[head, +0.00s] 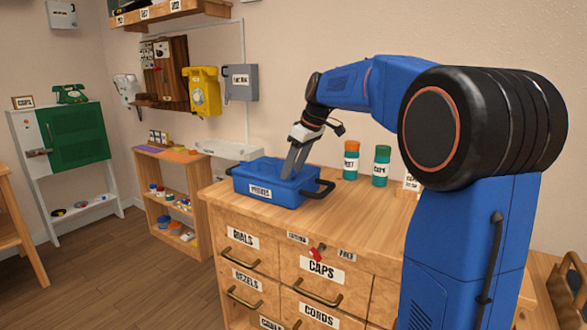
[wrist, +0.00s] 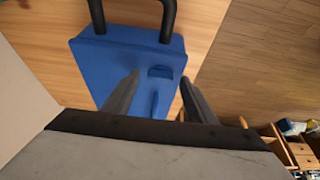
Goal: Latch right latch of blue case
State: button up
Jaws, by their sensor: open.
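The blue case (head: 262,184) stands on the wooden drawer cabinet, with a white label on its front and a dark handle at its right end. It also shows in the wrist view (wrist: 115,58), with its dark handle at the top. My gripper (head: 290,174) points down over the top of the case. In the wrist view my gripper (wrist: 160,82) has its two grey fingers apart. A raised blue piece (wrist: 160,72) and a blue strip (wrist: 154,103) lie between the fingers. I cannot tell whether either is the right latch, or whether the fingers touch the case.
The cabinet top (head: 330,205) is bare right of the case. An orange-lidded jar (head: 351,163) and a green-lidded jar (head: 382,168) stand behind. A white tray (head: 228,150) lies at the back left. A yellow phone (head: 202,92) hangs on the wall.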

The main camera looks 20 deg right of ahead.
jog(key=shift+f, duration=0.15)
jog(key=c, duration=1.1)
